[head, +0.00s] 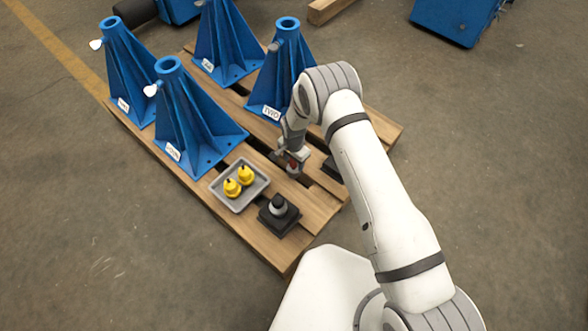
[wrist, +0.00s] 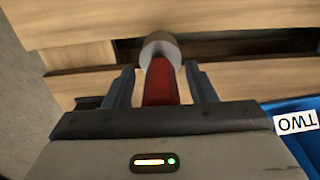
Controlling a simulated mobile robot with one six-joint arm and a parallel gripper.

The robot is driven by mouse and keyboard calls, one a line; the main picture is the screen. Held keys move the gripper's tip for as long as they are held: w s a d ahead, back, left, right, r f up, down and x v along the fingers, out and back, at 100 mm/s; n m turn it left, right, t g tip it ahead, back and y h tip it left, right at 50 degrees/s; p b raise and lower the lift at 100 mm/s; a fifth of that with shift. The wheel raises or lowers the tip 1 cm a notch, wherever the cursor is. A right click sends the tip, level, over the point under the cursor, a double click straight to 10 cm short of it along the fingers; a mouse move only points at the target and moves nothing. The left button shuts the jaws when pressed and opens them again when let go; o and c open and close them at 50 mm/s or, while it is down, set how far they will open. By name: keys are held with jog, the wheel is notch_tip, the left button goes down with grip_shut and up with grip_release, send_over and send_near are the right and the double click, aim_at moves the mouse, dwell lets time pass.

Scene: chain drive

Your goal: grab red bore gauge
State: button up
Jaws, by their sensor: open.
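The red bore gauge (wrist: 161,82) has a red body and a rounded grey end. In the wrist view it sits between my two fingers, with a gap on each side, and the rest of it is hidden behind the gripper body. My gripper (wrist: 159,84) is open around it and does not visibly touch it. In the head view my gripper (head: 289,158) is low over the right part of the pallet, and a little red of the gauge (head: 293,168) shows there. What the gauge stands on is hidden.
The wooden pallet (head: 318,205) carries several blue stands, one labelled TWO (head: 285,70). A grey tray (head: 237,208) with two yellow pieces (head: 232,188) and a black block (head: 280,222) with a grey-and-black piece (head: 279,207) are nearby. Another dark block (head: 332,169) is partly behind my arm.

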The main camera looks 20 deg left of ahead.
grip_shut()
dwell(0.5)
jog(key=shift+r, duration=0.1)
dwell(0.8)
